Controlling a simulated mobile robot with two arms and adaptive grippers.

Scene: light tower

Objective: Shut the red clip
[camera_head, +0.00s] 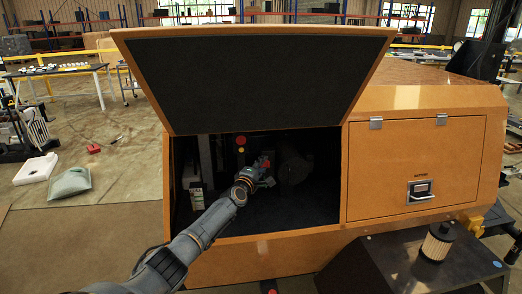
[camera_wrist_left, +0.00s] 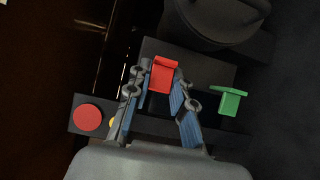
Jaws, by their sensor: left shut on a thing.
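The red clip (camera_wrist_left: 163,76) is a small red block with a flap-like upper part, on a dark box inside the open compartment. My left gripper (camera_wrist_left: 162,88) is shut on it, with one blue-grey finger on each side. In the head view my left gripper (camera_head: 262,166) reaches into the compartment, and its fingers hide most of the clip. A green clip (camera_wrist_left: 231,101) sits to the right of the gripper, apart from it. My right gripper is not in view.
The compartment's raised lid (camera_head: 255,75) hangs above my left arm. A round red button (camera_wrist_left: 88,117) and a yellow one (camera_wrist_left: 112,122) sit left of the gripper. A dark cylindrical part (camera_wrist_left: 220,18) stands behind. The right-hand panel (camera_head: 410,165) is shut.

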